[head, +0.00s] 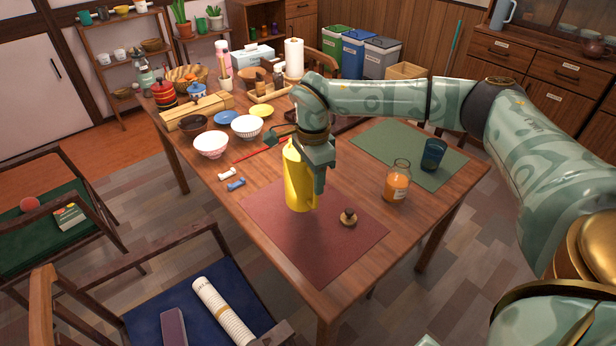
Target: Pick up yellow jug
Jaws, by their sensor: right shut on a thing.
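The yellow jug (298,180) is upright over the dark red placemat (330,253) near the front of the wooden table. I cannot tell whether its base touches the mat. My right gripper (318,172) comes down from above and is shut on the jug's right side. The gripper hides part of the jug's upper right. My left gripper is not in view.
A small brown-topped item (348,217) lies on the red mat right of the jug. Bowls (211,145) and a red chopstick-like stick (262,151) lie to the left.

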